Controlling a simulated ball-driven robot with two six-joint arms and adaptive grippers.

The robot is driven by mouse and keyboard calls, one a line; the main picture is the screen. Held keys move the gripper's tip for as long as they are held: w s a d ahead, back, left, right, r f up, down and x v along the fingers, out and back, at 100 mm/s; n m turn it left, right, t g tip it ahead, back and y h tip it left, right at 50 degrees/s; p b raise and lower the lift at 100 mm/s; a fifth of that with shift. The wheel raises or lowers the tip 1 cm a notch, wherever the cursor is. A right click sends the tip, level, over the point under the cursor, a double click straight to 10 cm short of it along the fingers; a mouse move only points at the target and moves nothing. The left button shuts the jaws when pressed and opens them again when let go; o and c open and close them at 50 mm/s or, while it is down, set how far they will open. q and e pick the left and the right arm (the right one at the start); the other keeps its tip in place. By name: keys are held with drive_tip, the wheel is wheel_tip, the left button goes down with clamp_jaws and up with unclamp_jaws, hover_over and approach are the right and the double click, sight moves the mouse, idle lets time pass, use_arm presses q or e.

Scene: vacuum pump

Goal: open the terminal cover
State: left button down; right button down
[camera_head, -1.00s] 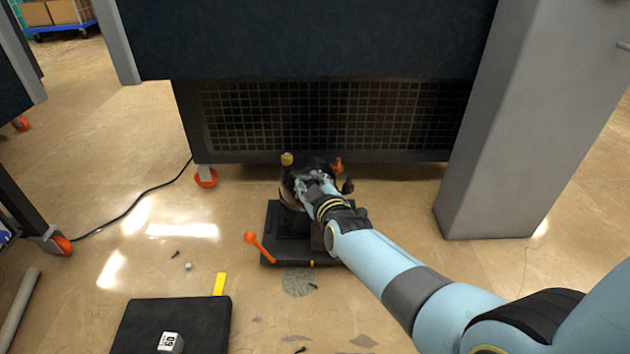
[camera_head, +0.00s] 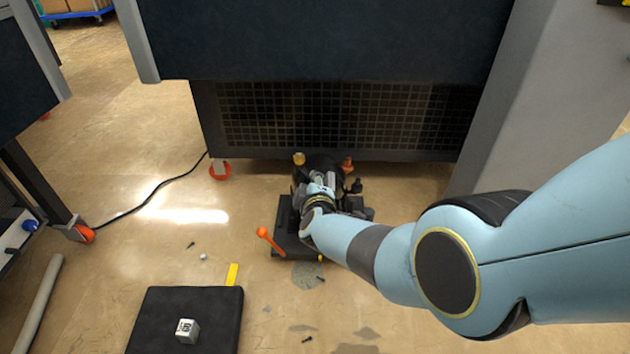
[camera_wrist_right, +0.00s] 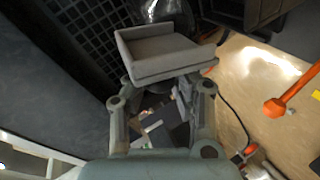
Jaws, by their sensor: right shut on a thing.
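The dark vacuum pump (camera_head: 285,235) stands on the floor in front of the mesh panel, largely covered by my right arm. A grey, tray-like piece that looks like the terminal cover (camera_wrist_right: 160,55) shows at the fingertips in the wrist view, its hollow side visible. My right gripper (camera_head: 318,183) reaches down onto the pump. In the wrist view my right gripper (camera_wrist_right: 165,88) is shut on the cover's near edge. Whether the cover still joins the pump is hidden. My left gripper is not in view.
An orange-handled lever (camera_head: 268,240) rises at the pump's front left. The mesh panel (camera_head: 350,115) stands close behind. A black mat (camera_head: 160,315) carries a small metal block (camera_head: 187,330). A black cable (camera_head: 150,195) crosses the floor. Small loose parts lie nearby.

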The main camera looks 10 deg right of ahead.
drive_tip(key=shift+s+a+f+n, duration=0.1)
drive_tip(key=shift+a+f+n, duration=0.2)
drive_tip(key=shift+n, duration=0.1)
drive_tip(key=shift+a+n+h, duration=0.15)
drive_tip(key=shift+n+h, duration=0.15)
drive_tip(key=shift+h, duration=0.1)
drive_tip(key=c, duration=1.1)
unclamp_jaws()
drive_tip(key=shift+o, duration=0.2)
drive_tip(key=shift+w+r, duration=0.1)
drive_tip(key=shift+w, duration=0.1)
